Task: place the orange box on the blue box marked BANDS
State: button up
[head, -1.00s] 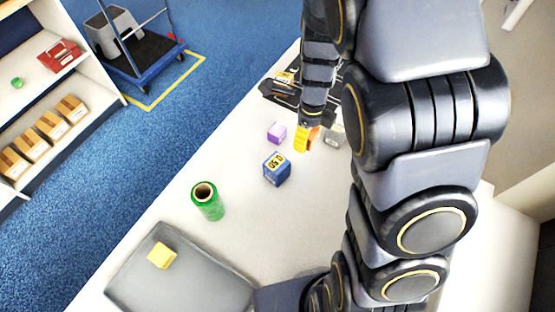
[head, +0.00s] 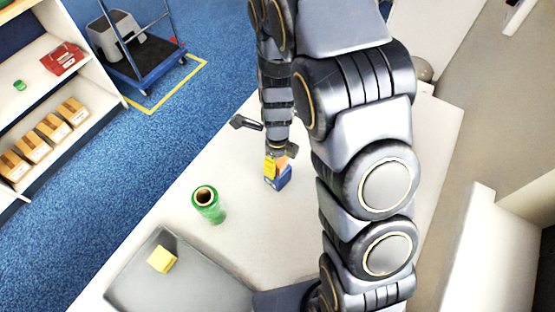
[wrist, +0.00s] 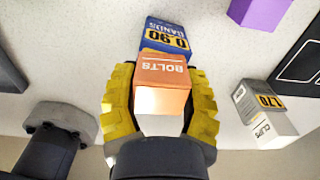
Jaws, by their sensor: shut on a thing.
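My gripper (head: 272,165) is shut on the orange box (wrist: 163,72), which reads BOLTS in the wrist view, with a yellow finger on each side of it. The orange box also shows in the head view (head: 283,161), partly behind a finger. The blue box (wrist: 166,36), marked BANDS and 0.90, stands on the table just beyond the orange box in the wrist view and is partly covered by it. In the head view the held box is over the blue box (head: 279,181), overlapping its top. I cannot tell whether the two boxes touch.
A purple box (wrist: 258,10) and a grey box marked CLIPS (wrist: 262,115) stand nearby on the white table. A green roll (head: 208,208) stands left of the blue box. A grey tray (head: 200,285) holds a yellow box (head: 161,260). The table right of my arm looks clear.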

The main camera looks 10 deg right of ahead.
jog(key=shift+f, duration=0.15)
jog(key=o, duration=1.1)
jog(key=shift+c, duration=0.2)
